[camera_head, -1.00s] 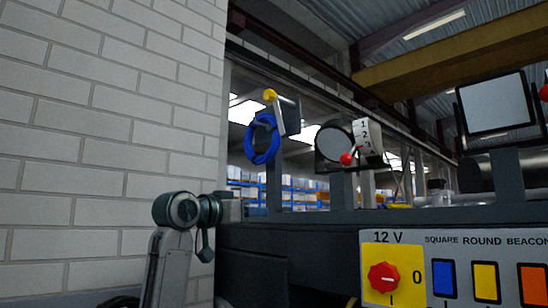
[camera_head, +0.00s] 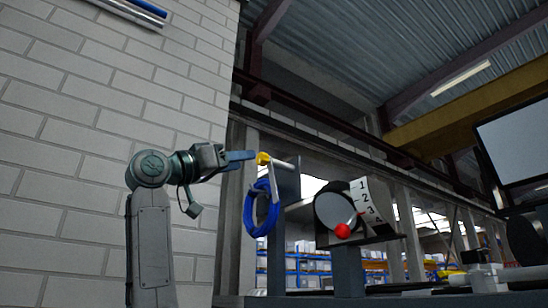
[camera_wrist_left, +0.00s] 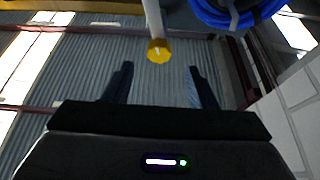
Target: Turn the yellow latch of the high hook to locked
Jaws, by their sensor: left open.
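The yellow latch (camera_head: 263,158) is a small knob at the end of a pale rod on the high hook (camera_head: 286,180), a grey plate on a post. It also shows in the left wrist view (camera_wrist_left: 159,50), with a pale mark on its face. A blue coil (camera_head: 262,208) hangs from the hook, below the latch. My left gripper (camera_head: 245,156) is at the latch's left, at about its height. Its fingers are open, and in the left wrist view the latch lies beyond the tips, between their lines. Contact cannot be told. My right gripper is not in view.
A round mirror (camera_head: 335,208) with a red-knobbed lever (camera_head: 342,231) and a numbered scale (camera_head: 369,201) stands right of the hook. A white brick wall (camera_head: 70,150) is close on the left. A large square panel (camera_head: 520,145) is at the right.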

